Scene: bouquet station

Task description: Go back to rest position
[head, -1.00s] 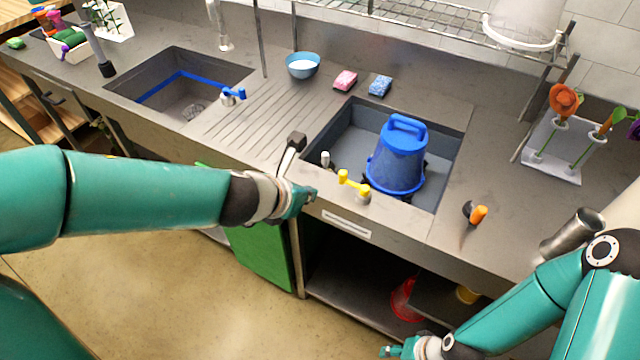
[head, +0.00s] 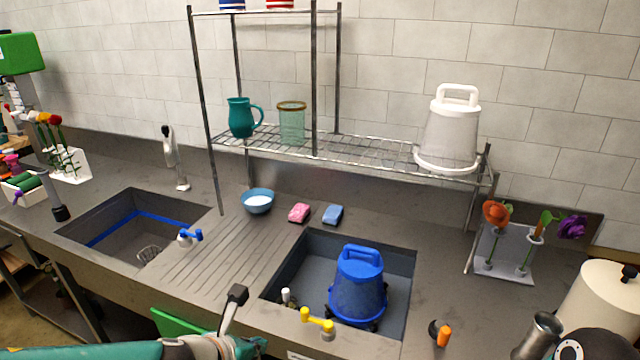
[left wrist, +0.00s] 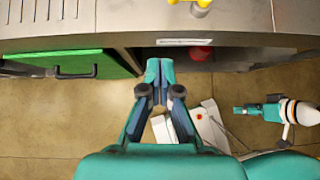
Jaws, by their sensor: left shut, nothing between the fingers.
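My left gripper (head: 250,347) shows at the bottom edge of the head view, in front of the counter's front edge and partly cut off. In the left wrist view its two teal fingers (left wrist: 160,70) are together, with nothing between them, above the floor in front of the counter. My right gripper (left wrist: 247,112) appears small at the right of the left wrist view, away from the left one; its finger opening is too small to tell. In the head view only a dark joint of my right arm shows at the bottom right corner.
The counter holds a sink with a blue bucket (head: 357,290), a yellow-handled tap (head: 318,322), an orange-handled tool (head: 443,336) and a metal cup (head: 538,337). A green door (left wrist: 60,66) is below the counter. Floor (left wrist: 60,128) before the counter looks largely clear.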

